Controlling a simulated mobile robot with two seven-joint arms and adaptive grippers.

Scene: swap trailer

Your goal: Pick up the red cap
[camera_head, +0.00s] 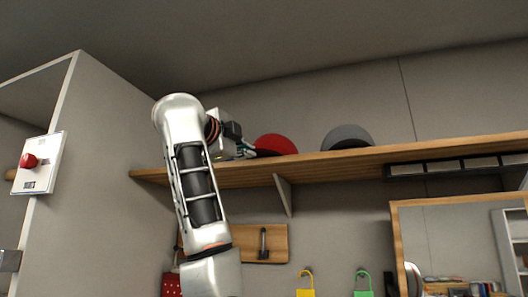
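The red cap (275,145) sits on the wooden shelf (330,166), high on the wall, left of a grey cap. My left arm rises from the bottom and bends over at shelf height. My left gripper (246,150) is at the left side of the red cap, close to it or touching. Its fingertips are small and partly hidden, so I cannot tell whether they are open or closed on the cap. My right gripper is not in view.
A grey cap (347,137) sits further right on the shelf. A shelf bracket (284,194) hangs below it. A wall panel with a red button (29,161) is at left. Yellow (305,292) and green (362,292) padlock-shaped items hang below, left of a mirror (460,240).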

